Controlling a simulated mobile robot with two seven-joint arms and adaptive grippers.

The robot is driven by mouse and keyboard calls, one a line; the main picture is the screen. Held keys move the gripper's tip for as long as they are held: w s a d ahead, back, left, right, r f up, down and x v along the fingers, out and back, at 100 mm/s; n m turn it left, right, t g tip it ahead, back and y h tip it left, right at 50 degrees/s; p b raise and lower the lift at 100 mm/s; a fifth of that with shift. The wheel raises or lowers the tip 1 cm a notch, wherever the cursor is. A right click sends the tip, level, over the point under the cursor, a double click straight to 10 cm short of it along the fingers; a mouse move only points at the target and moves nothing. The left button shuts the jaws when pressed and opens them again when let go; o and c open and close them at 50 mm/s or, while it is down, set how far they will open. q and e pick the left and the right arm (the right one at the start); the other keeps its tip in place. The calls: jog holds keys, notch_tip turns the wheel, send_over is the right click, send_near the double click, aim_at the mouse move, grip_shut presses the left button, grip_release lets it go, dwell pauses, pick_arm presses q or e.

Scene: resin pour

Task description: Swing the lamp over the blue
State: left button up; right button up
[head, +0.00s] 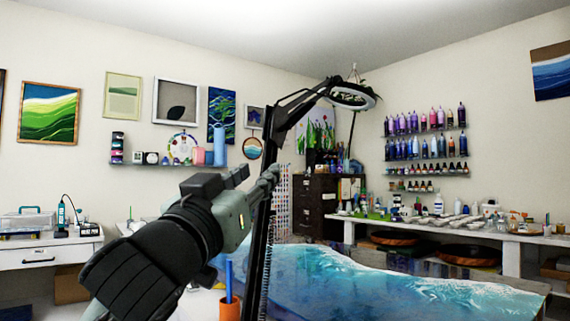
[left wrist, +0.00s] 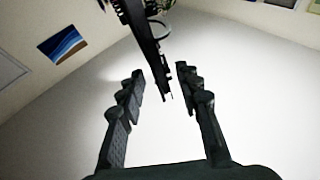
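The lamp has a black jointed arm (head: 300,107) rising from a dark post (head: 258,262). Its ring-shaped head (head: 352,96) hangs at upper centre, lit underneath. The blue resin piece (head: 340,275), with white wave streaks, lies on the table at lower right of centre. My left gripper (head: 256,174) is raised, its tips overlapping the lamp where post and arm meet. In the left wrist view my left gripper (left wrist: 159,72) has its fingers apart, with the dark lamp arm (left wrist: 142,32) showing between and beyond the tips; I cannot tell whether they touch. My right gripper is out of view.
An orange cup (head: 229,308) with a blue stick stands beside the post. A white bench (head: 440,232) with bottles and jars runs along the right wall, below bottle shelves. A white desk (head: 45,253) stands at far left. The air above the resin is clear.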

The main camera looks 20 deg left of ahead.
aim_at(274, 155)
pick_arm(q)
jog(key=shift+w+d+r, duration=0.15)
jog(key=shift+w, duration=0.1)
jog(key=shift+w+r, duration=0.2)
jog(key=shift+w, duration=0.05)
jog(key=p+x, duration=0.1)
jog(key=x, duration=0.5)
jog(key=shift+w+r+p, duration=0.15)
jog(key=shift+w+p, duration=0.2)
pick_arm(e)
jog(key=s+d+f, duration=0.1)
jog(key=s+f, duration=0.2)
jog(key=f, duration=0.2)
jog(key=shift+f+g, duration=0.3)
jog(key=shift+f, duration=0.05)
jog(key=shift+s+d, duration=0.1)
pick_arm(q)
grip_shut()
